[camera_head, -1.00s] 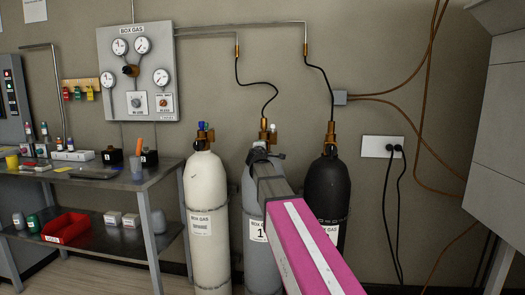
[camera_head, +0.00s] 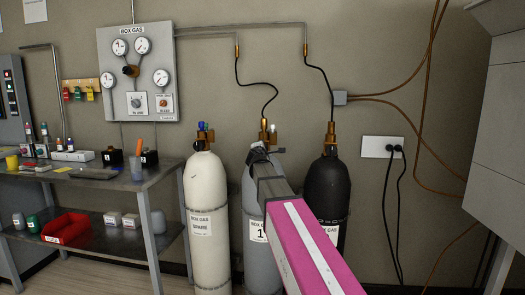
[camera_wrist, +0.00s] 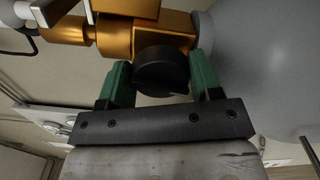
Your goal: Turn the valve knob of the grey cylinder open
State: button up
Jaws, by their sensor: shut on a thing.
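The grey cylinder (camera_head: 249,205) stands in the middle of three, labelled "BOX GAS 1". Its brass valve (camera_head: 264,135) shows on top in the head view and fills the upper part of the wrist view (camera_wrist: 120,35). The black valve knob (camera_wrist: 162,72) sits between the green fingers of my gripper (camera_wrist: 160,80), which is shut on it. In the head view, my gripper (camera_head: 262,152) is at the cylinder's neck, and my pink and grey arm covers part of the cylinder. The knob is hidden in that view.
A white spare cylinder (camera_head: 207,210) stands close on the left and a black cylinder (camera_head: 326,190) close on the right. A thin black hose (camera_head: 258,102) runs from the valve to the wall pipe. A gauge panel (camera_head: 138,72) hangs above a steel bench (camera_head: 150,180) at left.

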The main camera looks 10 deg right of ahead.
jog(key=o, duration=0.9)
jog(key=m, duration=0.5)
jog(key=shift+f, duration=0.1)
jog(key=m, duration=0.5)
jog(key=shift+a+m, duration=0.1)
jog(key=shift+m, duration=0.3)
jog(key=m, duration=0.5)
jog(key=shift+f+m, duration=0.1)
jog(key=shift+m, duration=0.3)
jog(key=m, duration=0.5)
jog(key=v, duration=1)
jog(key=shift+s+a, duration=0.2)
jog(key=shift+s, duration=0.15)
